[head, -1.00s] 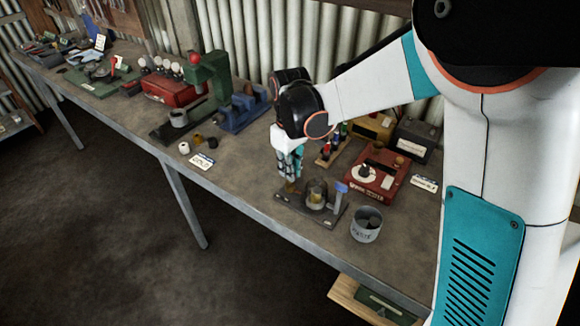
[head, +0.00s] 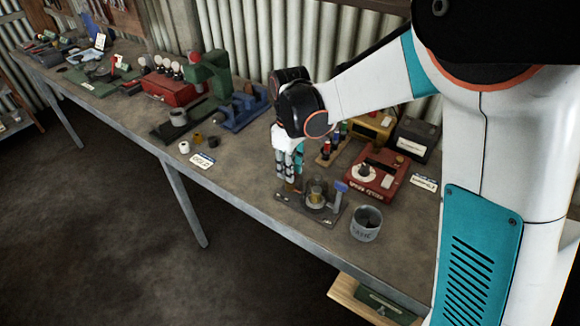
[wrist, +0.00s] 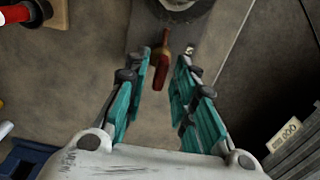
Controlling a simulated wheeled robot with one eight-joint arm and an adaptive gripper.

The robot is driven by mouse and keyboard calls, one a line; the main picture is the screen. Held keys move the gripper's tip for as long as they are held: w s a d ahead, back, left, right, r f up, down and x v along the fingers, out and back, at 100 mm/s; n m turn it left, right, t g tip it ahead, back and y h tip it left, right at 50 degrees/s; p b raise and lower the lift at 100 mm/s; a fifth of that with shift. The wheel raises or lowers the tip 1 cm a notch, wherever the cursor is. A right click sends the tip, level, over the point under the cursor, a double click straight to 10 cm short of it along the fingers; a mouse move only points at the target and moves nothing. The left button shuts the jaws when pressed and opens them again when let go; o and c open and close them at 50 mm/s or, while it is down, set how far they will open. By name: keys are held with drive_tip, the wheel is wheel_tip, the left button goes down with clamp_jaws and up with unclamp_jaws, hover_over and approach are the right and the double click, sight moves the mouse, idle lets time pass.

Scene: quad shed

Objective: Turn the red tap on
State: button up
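The red tap shows in the wrist view as a small dull red lever (wrist: 161,68) on the left end of a dark base board. In the head view its end of the board (head: 291,188) lies just below my gripper (head: 289,174), where the tap is small and partly hidden by the fingers. My gripper also shows in the wrist view (wrist: 163,62). A clear round vessel (head: 316,193) stands on the same board.
A blue-topped post (head: 341,190) stands at the board's right end. A grey tin (head: 366,222) is to its right.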

idle(0.3)
wheel_tip(320, 180, up, 12)
idle(0.5)
